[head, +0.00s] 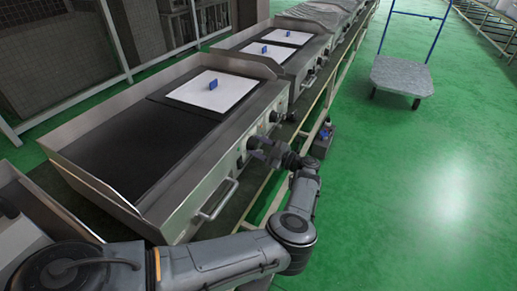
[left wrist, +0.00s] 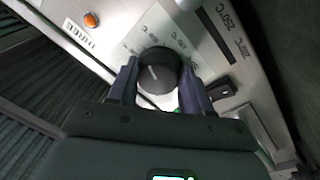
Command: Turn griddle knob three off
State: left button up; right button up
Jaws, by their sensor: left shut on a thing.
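The griddle knob labelled three (left wrist: 158,72) is a round black dial with a white pointer line, on the silver front panel in the left wrist view. The word "THREE" and an orange light (left wrist: 91,20) are beside it. My left gripper (left wrist: 160,82) has one finger on each side of the knob and is shut on it. In the head view my left gripper (head: 256,147) reaches the front panel of the large griddle (head: 140,140), and hides the knob there. My right gripper does not show.
A metal handle (head: 218,203) sticks out of the griddle front. Another black knob (head: 276,116) is farther along the panel. A pale rail (head: 325,95) runs along the griddles. A grey cart (head: 402,76) stands on the open green floor at right.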

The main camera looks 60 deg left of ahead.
pick_arm(q)
jog(key=n+b, duration=0.2)
jog(key=n, duration=0.4)
jog(key=shift+w+a+f+g, duration=0.1)
jog(key=shift+g, duration=0.2)
jog(key=n+b, duration=0.1)
jog(key=n, duration=0.2)
jog(key=n+b, duration=0.2)
jog(key=n, duration=0.1)
jog(key=shift+g+h, duration=0.3)
jog(key=shift+g, duration=0.1)
jog(key=n+b, duration=0.1)
jog(key=n, duration=0.3)
jog(key=n+b, duration=0.1)
jog(key=n, duration=0.1)
jog(key=shift+w+r+h+b, duration=0.1)
jog(key=shift+r+h+b, duration=0.15)
jog(key=shift+h+b, duration=0.15)
jog(key=n+b, duration=0.1)
jog(key=n, duration=0.4)
jog(key=shift+r+n+b, duration=0.2)
jog(key=shift+n+b, duration=0.1)
jog(key=shift+b, duration=0.1)
jog(key=o, duration=1)
jog(key=shift+o, duration=0.2)
